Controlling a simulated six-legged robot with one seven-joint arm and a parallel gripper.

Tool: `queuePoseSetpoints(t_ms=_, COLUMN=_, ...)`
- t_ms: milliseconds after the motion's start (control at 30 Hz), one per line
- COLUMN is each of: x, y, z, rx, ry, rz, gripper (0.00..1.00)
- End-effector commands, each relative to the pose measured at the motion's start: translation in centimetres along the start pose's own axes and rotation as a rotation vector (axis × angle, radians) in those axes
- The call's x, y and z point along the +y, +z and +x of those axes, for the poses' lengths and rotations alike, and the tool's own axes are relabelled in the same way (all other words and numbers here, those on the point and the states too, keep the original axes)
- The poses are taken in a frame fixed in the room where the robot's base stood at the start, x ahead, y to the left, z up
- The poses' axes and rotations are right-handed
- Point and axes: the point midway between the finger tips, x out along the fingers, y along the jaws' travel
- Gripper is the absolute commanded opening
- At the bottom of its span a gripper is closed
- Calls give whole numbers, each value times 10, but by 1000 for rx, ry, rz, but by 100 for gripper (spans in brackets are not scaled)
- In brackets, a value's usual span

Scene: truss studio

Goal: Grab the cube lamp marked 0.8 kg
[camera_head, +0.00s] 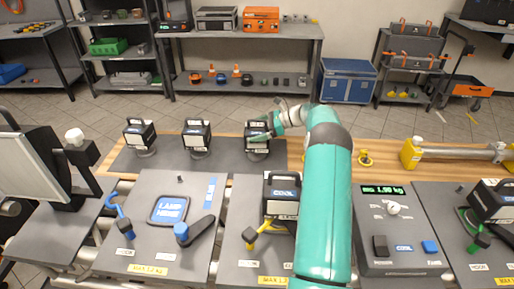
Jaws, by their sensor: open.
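Three black cube lamps with pale labels and top handles stand in a row on a dark mat (170,164): a left one (139,136), a middle one (197,139) and a right one (257,145). Their weight marks are too small to read, so I cannot tell which is 0.8 kg. My gripper (264,128) is open at the top of the right lamp, by its handle; I cannot tell whether it touches. A larger-looking lamp labelled COOL (281,192) stands nearer, partly behind my arm. Another lamp (492,203) is at the right edge.
A grey panel has a LAMP HERE pad (168,210) and a blue-knobbed lever (194,231). A panel with a green display (383,190) is right of my arm. A monitor (35,165) stands left.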

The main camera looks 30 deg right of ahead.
Motion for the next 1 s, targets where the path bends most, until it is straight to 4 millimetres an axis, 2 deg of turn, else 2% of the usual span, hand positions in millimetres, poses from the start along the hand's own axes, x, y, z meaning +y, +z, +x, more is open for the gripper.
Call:
queuePoseSetpoints(t_ms=200, x=0, y=0, z=1, rx=1, ry=-2, rz=0, gripper=100)
queuePoseSetpoints(t_ms=233, x=0, y=0, z=1, rx=1, ry=-2, rz=0, gripper=96)
queuePoseSetpoints(t_ms=667, x=0, y=0, z=1, rx=1, ry=-2, rz=0, gripper=12)
queuePoseSetpoints(t_ms=700, x=0, y=2, z=0, rx=-1, ry=-3, rz=-3, gripper=9)
queuePoseSetpoints(t_ms=1000, x=-1, y=5, z=-1, rx=-1, ry=-3, rz=-3, gripper=9)
